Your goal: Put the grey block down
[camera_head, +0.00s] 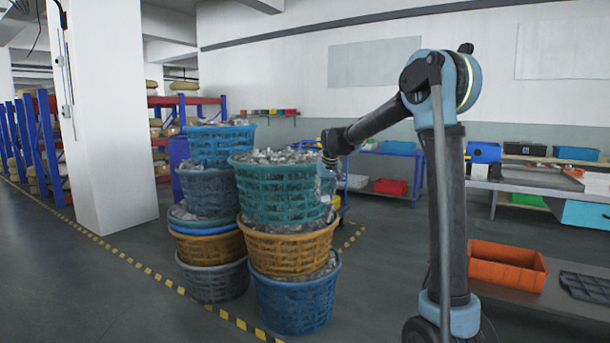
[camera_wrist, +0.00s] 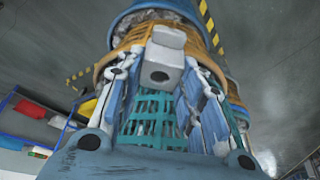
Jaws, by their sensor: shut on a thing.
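The grey block (camera_wrist: 162,55) is in the wrist view, between the fingers of my gripper (camera_wrist: 163,72). It is light grey, with a dark round spot on the side facing the camera. The gripper is shut on it. In the head view my gripper (camera_head: 326,180) is at the right side of the stacked baskets, close to the teal basket (camera_head: 275,195). The block is too small there to tell apart from the gripper. I cannot tell whether the gripper touches the basket.
An orange basket (camera_head: 290,250) and a blue basket (camera_head: 295,303) stand below the teal one, with another stack to their left. An orange crate (camera_head: 507,266) is at the right. A blue table (camera_head: 382,152) stands behind. Some floor between is clear.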

